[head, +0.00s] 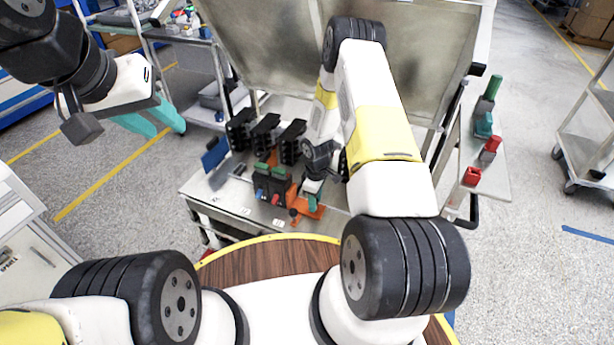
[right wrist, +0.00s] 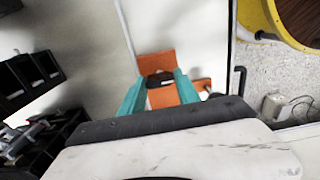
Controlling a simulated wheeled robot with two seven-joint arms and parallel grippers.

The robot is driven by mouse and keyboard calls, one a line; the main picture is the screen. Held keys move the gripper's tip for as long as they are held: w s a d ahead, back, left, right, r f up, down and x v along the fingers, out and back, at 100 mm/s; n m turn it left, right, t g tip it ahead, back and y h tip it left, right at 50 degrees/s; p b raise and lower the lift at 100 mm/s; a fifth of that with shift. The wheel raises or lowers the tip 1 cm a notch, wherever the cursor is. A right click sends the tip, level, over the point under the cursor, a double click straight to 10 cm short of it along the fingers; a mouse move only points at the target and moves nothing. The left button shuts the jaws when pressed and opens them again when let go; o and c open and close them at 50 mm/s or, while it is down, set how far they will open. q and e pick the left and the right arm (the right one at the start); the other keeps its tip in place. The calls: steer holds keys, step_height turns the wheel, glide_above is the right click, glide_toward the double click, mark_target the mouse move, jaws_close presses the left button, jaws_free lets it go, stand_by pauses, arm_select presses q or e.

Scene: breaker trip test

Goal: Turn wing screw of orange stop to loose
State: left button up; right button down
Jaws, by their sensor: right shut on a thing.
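The orange stop (head: 314,212) lies on the table, and it shows in the right wrist view (right wrist: 155,63) as an orange plate. Its dark wing screw (right wrist: 158,80) sits on it, between my teal fingertips. My right gripper (right wrist: 160,92) is shut on the wing screw, reaching down from above. In the head view my right gripper (head: 313,194) partly covers the stop and hides the screw. My left gripper (head: 150,120) hangs at the upper left, away from the table, with its teal fingers apart and nothing seen between them.
A dark device with green and red parts (head: 272,186) stands just left of the stop. Several black breaker-like blocks (head: 265,135) stand behind it. A large grey panel (head: 280,50) rises at the back. A side shelf (head: 490,170) at the right holds red and green pieces.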

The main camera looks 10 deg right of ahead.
steer(key=shift+w, duration=0.1)
steer(key=c, duration=0.9)
jaws_free()
steer(key=shift+r, duration=3.9)
